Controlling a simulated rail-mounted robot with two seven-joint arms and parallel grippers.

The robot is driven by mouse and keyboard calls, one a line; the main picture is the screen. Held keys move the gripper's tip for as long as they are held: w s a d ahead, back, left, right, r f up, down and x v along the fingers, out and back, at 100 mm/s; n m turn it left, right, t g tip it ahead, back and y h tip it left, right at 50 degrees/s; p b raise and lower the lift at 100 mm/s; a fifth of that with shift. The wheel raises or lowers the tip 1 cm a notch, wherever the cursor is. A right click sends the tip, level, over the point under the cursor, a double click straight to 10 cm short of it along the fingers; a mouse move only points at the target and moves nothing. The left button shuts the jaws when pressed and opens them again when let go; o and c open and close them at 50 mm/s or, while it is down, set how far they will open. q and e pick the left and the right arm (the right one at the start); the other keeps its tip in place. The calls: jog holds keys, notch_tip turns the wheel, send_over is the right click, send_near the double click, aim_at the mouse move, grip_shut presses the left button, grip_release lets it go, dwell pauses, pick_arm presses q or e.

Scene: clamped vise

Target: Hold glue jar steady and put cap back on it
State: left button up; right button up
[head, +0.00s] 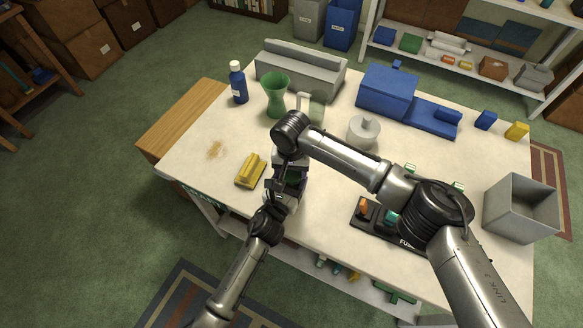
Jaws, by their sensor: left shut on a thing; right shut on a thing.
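My two grippers meet near the front edge of the table, left of centre. My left gripper (283,196) comes in from below and is shut on the glue jar, of which only a dark green patch (293,177) seems to show between the grippers. My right gripper (289,166) reaches down from above, directly over the left one, and is shut on what I take to be the cap. The cap is hidden by the gripper and wrist. I cannot tell whether cap and jar touch.
A yellow object (250,170) lies just left of the grippers. A green funnel-shaped vessel (275,92), a blue bottle (238,82), a pale mug (311,106) and a grey round object (363,131) stand behind.

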jog(key=shift+f, duration=0.35)
jog(key=shift+d+f, duration=0.2)
jog(key=shift+f, duration=0.25)
jog(key=shift+w, duration=0.1)
jog(key=shift+r, duration=0.2)
jog(key=shift+a, duration=0.1)
jog(key=shift+s+a+r, duration=0.15)
jog(key=shift+s+r, duration=0.1)
jog(key=shift+s, duration=0.25)
dwell(0.8)
jog(key=shift+w+d+f, duration=0.25)
jog(key=shift+w+f, duration=0.05)
jog(key=shift+f, duration=0.3)
dwell(0.6)
jog(key=shift+r, duration=0.6)
dwell(1.0)
